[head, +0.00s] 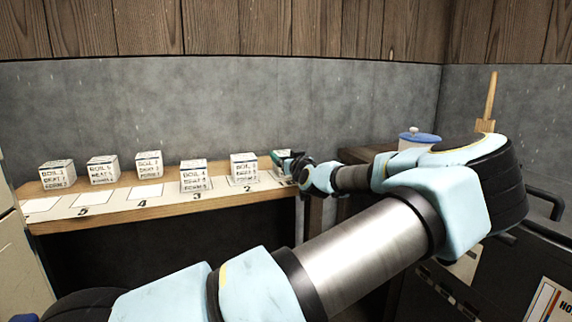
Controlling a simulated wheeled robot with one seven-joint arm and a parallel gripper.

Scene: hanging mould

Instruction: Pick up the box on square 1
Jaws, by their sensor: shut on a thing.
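My gripper (286,166) is at the right end of the wooden shelf, seen small and from behind my arm. It is shut on a box (279,157), of which only a small part shows beside the fingers. The square marked 1 is mostly hidden by my gripper, and I cannot tell whether the box touches the shelf. The square marked 2 (247,188) lies just to the left, with a white printed box (244,168) standing upright behind its number.
More white printed boxes (194,177) stand along the shelf (120,213) to the left. A concrete wall rises behind. A white pot with a blue lid (418,139) and a wooden handle (490,98) stand at right, near dark equipment (520,230).

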